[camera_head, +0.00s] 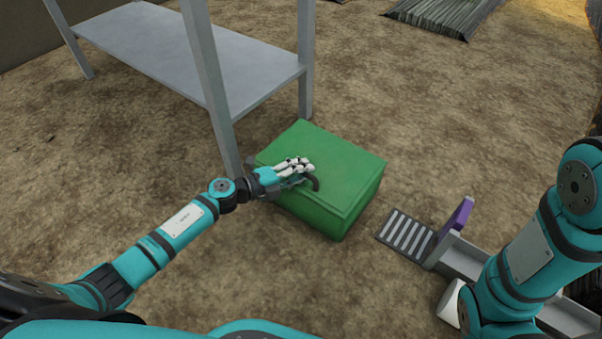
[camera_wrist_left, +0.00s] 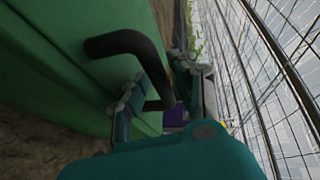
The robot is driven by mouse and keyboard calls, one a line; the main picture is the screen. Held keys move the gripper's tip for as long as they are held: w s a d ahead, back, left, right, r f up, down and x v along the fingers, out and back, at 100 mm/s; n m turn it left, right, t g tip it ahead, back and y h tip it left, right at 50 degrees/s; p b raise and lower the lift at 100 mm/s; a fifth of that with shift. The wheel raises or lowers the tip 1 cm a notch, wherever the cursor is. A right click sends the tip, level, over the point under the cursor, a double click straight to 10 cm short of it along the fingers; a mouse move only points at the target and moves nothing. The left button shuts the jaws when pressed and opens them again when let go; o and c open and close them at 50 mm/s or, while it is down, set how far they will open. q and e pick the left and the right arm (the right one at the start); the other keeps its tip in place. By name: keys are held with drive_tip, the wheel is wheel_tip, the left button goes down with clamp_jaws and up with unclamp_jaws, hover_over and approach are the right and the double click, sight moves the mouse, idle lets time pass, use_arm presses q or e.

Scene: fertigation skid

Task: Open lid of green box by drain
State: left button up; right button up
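The green box (camera_head: 335,175) stands on the soil beside the drain grate (camera_head: 405,234), and its lid is down. A dark curved handle (camera_head: 314,183) sits at the lid's near left edge. It shows large in the left wrist view (camera_wrist_left: 128,42). My left gripper (camera_head: 294,171) is at this handle, just over the lid. In the wrist view its fingers (camera_wrist_left: 168,95) stand on either side of the handle bar, with a gap showing beside the bar. Part of the handle is hidden behind a finger.
A grey metal table (camera_head: 190,60) stands behind the box, one leg (camera_head: 212,85) close to the box's left side. A purple panel (camera_head: 457,217) and a grey channel (camera_head: 462,258) lie right of the grate. Open soil surrounds the box's far right.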

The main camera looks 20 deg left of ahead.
use_arm(q)
clamp_jaws()
idle(0.3)
